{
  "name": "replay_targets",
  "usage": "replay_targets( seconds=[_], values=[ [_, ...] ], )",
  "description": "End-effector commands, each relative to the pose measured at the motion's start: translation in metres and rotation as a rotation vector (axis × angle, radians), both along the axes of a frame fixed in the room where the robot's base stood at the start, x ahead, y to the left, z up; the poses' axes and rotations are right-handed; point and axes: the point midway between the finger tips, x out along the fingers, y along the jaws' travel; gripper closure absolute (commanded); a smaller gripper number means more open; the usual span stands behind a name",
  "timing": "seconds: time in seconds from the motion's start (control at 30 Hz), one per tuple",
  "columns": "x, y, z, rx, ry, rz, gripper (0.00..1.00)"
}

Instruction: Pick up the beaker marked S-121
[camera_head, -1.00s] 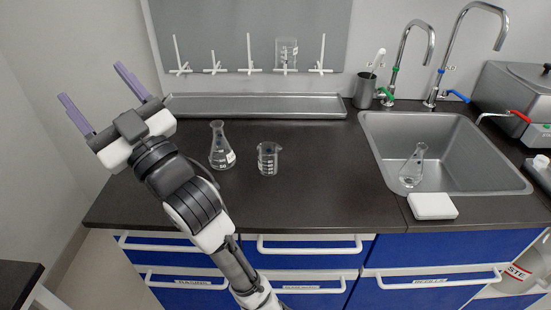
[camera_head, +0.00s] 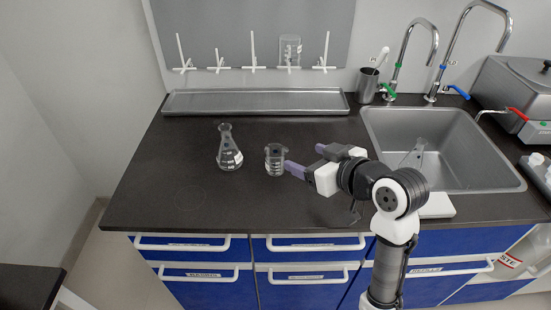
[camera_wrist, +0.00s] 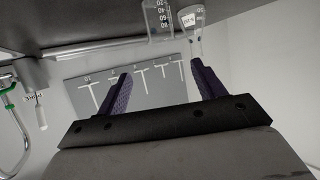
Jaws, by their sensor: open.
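A small clear glass beaker (camera_head: 275,160) with white markings stands upright on the dark counter. It also shows near the top of the wrist view (camera_wrist: 156,20), which is upside down. I cannot read S-121 on it. A second clear beaker (camera_head: 291,50) hangs on the wall drying rack, its marking unreadable too. My gripper (camera_head: 306,159) is open and empty, just right of the counter beaker, its purple fingers directed toward it. In the wrist view the fingers (camera_wrist: 161,72) are spread with nothing between them, and the beaker lies beyond them.
A conical flask (camera_head: 229,150) stands close left of the beaker. A metal tray (camera_head: 255,102) lies along the wall behind. The sink (camera_head: 465,150), holding another flask (camera_head: 414,154), is behind and right of my arm. The counter's left front is clear.

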Motion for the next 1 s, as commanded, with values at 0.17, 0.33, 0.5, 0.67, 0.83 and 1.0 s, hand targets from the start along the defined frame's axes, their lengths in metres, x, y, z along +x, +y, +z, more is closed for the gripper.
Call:
replay_targets(
  seconds=[0.17, 0.33, 0.5, 0.67, 0.83, 1.0],
  values=[
    [0.025, 0.02, -0.012, 0.003, 0.005, 0.004, 0.31],
    [0.048, 0.036, -0.024, 0.003, 0.003, 0.002, 0.31],
    [0.058, 0.043, -0.03, 0.001, 0.001, 0.0, 0.31],
    [0.065, 0.052, -0.038, 0.003, 0.002, -0.001, 0.31],
    [0.08, 0.066, -0.052, 0.002, 0.001, 0.0, 0.31],
    [0.09, 0.073, -0.059, 0.0, 0.0, 0.0, 0.31]
  ],
)
